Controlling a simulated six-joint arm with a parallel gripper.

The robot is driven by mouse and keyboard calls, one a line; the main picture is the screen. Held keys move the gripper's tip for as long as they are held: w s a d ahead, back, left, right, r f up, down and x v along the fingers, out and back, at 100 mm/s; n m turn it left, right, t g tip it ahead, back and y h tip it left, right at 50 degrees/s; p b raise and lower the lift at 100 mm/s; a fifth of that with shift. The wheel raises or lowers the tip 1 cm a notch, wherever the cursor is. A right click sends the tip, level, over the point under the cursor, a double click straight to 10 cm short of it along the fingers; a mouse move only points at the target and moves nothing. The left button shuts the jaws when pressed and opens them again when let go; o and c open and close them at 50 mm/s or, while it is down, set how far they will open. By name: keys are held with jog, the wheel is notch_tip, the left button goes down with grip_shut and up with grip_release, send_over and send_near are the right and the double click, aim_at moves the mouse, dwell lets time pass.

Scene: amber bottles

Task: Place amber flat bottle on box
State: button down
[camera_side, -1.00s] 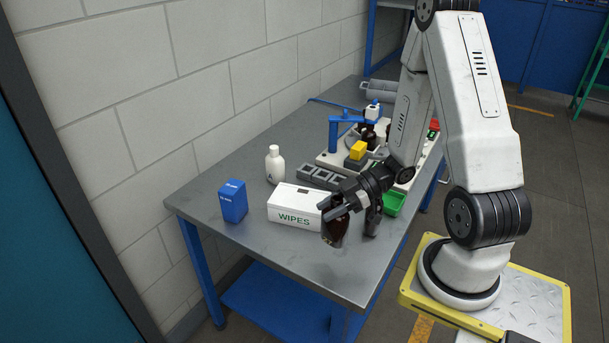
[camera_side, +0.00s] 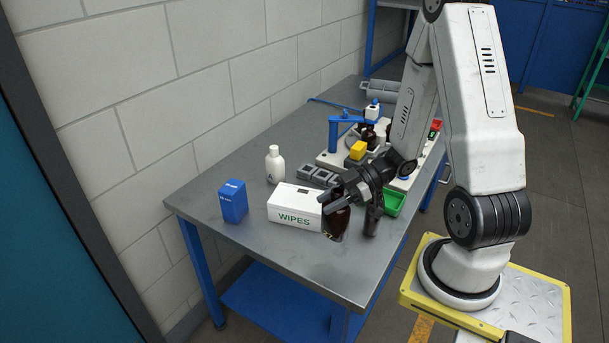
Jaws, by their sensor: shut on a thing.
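An amber flat bottle (camera_side: 338,226) hangs dark and upright at my gripper (camera_side: 336,203), at the front right part of the table. My gripper is shut on its upper part. I cannot tell whether the bottle's base touches the table. A white box marked WIPES (camera_side: 292,208) lies just left of the bottle. A small blue box (camera_side: 233,201) stands upright further left. A dark upright shape (camera_side: 372,222) shows right of the bottle, below my wrist. I cannot tell whether it is another bottle or part of my gripper.
A white bottle (camera_side: 275,165) stands behind the WIPES box. Grey blocks (camera_side: 318,176), a blue clamp-like fixture (camera_side: 336,130), a yellow block (camera_side: 358,150) and a green tray (camera_side: 394,203) lie behind and right. The grey table (camera_side: 270,253) is clear along its front edge.

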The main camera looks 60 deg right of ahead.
jog(key=shift+w+d+r+m+t+h, duration=0.35)
jog(key=shift+d+r+m+t, duration=0.1)
jog(key=shift+r, duration=0.15)
jog(key=w+d+r+m+t+h, duration=0.2)
jog(key=d+r+m+h, duration=0.3)
jog(key=r, duration=0.4)
jog(key=shift+w+d+m+t, duration=0.25)
jog(key=shift+d+m+t, duration=0.1)
jog(key=shift+t, duration=0.5)
jog(key=shift+w+h, duration=0.1)
jog(key=shift+h, duration=0.15)
jog(key=w+d+f, duration=0.4)
jog(key=w+f, duration=0.5)
jog(key=w, duration=0.3)
jog(key=shift+w, duration=0.3)
